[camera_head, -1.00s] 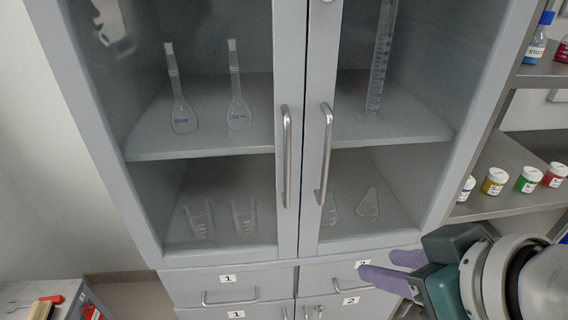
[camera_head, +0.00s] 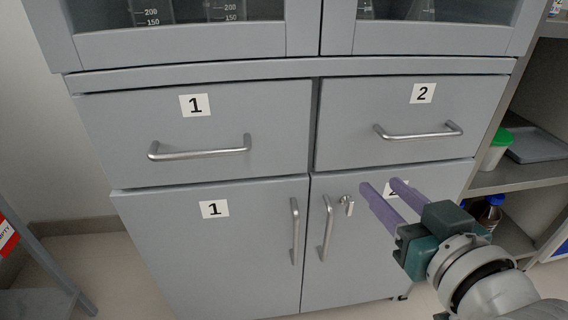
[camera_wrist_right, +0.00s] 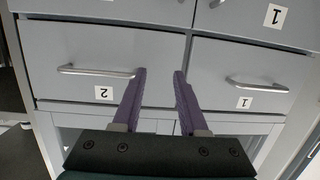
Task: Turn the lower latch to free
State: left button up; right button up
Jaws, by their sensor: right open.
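The lower latch (camera_head: 347,205) is a small metal piece near the upper left corner of the lower right door (camera_head: 345,262), just right of that door's bar handle (camera_head: 327,228). My right gripper (camera_head: 379,185) is open and empty, its purple fingers just right of the latch and apart from it in the picture. The fingers partly hide the lower label 2. In the right wrist view my open gripper (camera_wrist_right: 160,72) points at the cabinet front, and I cannot make out the latch there. My left gripper is not in view.
Drawers 1 (camera_head: 200,150) and 2 (camera_head: 419,133) are shut above the lower doors. The lower left door (camera_head: 230,255) is shut, with its own handle (camera_head: 294,230). A shelf unit with a green-lidded container (camera_head: 496,148) and a brown bottle (camera_head: 489,212) stands at right.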

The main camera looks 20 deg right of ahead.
jog(key=m+t+h+b, duration=0.1)
jog(key=t+b, duration=0.1)
jog(key=b, duration=1)
send_near(351, 208)
jog(key=b+x, duration=0.3)
jog(key=x, duration=0.5)
jog(key=shift+w+f+b, duration=0.1)
jog(key=shift+w+b, duration=0.15)
jog(key=shift+b, duration=0.1)
jog(key=shift+w+d, duration=0.1)
jog(key=shift+w, duration=0.3)
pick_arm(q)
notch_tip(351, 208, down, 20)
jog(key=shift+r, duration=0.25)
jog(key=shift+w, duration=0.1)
pick_arm(e)
jog(key=shift+c, duration=0.3)
grip_shut()
